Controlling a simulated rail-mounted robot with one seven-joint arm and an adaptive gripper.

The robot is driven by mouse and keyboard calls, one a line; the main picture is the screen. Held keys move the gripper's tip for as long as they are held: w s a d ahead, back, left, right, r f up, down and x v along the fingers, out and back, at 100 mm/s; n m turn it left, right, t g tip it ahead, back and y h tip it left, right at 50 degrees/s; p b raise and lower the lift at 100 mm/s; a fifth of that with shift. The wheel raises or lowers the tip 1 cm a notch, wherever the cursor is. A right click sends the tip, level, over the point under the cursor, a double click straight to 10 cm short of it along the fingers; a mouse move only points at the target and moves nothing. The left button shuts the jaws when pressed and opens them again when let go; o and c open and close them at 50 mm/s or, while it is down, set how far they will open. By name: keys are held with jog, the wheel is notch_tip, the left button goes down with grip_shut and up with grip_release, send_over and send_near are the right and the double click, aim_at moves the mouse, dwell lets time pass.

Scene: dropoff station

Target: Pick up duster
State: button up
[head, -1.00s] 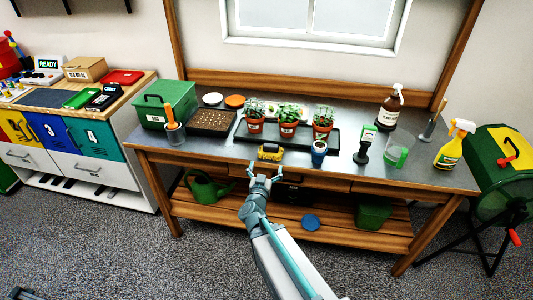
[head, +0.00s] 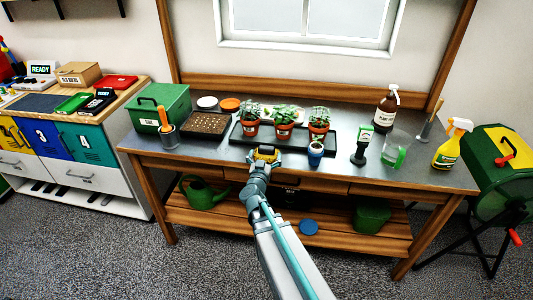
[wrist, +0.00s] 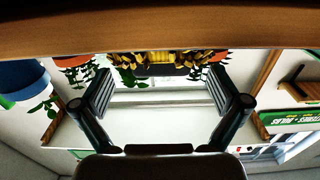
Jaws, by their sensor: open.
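The duster (head: 264,151), a yellow fringed piece with a dark middle, lies at the front edge of the metal-topped workbench in the head view, partly hidden by my gripper (head: 264,159). In the wrist view, which is upside down, the duster (wrist: 160,58) shows at the top centre. My gripper's two fingers (wrist: 162,85) are spread on either side of the view, with the duster just ahead between their tips. I cannot tell whether they touch it.
Behind the duster, potted plants stand in a black tray (head: 240,141). A blue pot (head: 315,154) is close on the right and a brown seed tray (head: 205,124) on the left. A spray bottle (head: 452,145) stands far right. The bench's wooden front edge (wrist: 160,25) is close to my gripper.

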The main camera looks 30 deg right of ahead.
aim_at(266, 151)
jog(key=x, duration=0.3)
jog(key=shift+w+r, duration=0.1)
jog(key=shift+w, duration=0.05)
jog(key=c, duration=1.4)
jog(key=shift+o, duration=0.2)
notch_tip(266, 151, up, 10)
jog(key=shift+r+p, duration=0.1)
jog(key=shift+p, duration=0.9)
jog(key=o, duration=0.5)
jog(key=shift+c, duration=1.3)
